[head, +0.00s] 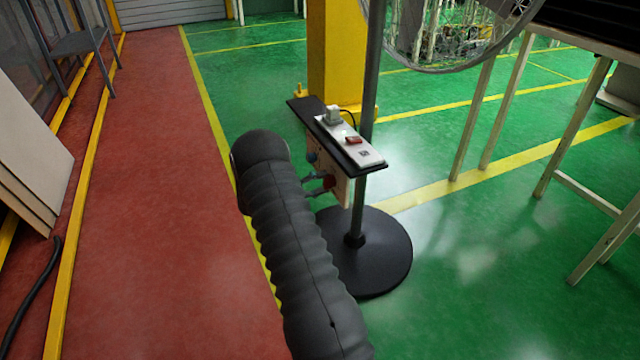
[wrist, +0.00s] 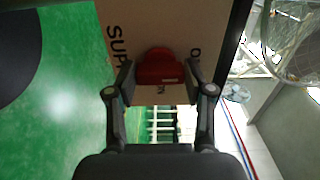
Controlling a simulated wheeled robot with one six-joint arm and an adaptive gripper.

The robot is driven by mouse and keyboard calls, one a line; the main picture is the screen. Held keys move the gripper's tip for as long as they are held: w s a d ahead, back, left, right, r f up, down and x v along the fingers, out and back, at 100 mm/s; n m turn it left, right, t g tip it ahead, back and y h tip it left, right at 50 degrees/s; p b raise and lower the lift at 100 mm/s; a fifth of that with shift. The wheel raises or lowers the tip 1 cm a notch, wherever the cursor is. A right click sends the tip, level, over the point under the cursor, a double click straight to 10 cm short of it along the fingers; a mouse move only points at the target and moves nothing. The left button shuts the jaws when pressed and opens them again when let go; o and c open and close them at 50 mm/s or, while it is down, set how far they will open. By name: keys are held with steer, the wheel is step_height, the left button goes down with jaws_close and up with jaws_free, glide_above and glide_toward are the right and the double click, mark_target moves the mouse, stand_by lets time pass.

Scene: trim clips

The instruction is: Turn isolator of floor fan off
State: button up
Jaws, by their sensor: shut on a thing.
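The isolator is a red knob (wrist: 160,66) on a pale panel (wrist: 181,18) with black lettering, partly cut off, that begins "SUP". My gripper (wrist: 160,78) has one finger on each side of the knob and is shut on it. In the head view the panel (head: 344,188) hangs under a dark shelf on the floor fan's pole (head: 358,212). My gripper (head: 318,187) reaches its face from the left, and my arm hides part of it. The fan's grille (head: 440,68) is at the top. I cannot tell which position the knob points to.
A white power strip (head: 350,142) with a plug and a red switch lies on the shelf. The fan's round black base (head: 385,255) stands on green floor. A yellow pillar (head: 335,55) is behind, and a table (head: 590,45) is at right. The red walkway (head: 165,200) is clear.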

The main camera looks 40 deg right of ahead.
stand_by(0.3)
steer(key=o, duration=1.2)
steer(key=shift+c, duration=0.2)
steer(key=shift+a, duration=0.1)
steer(key=v, duration=1.2)
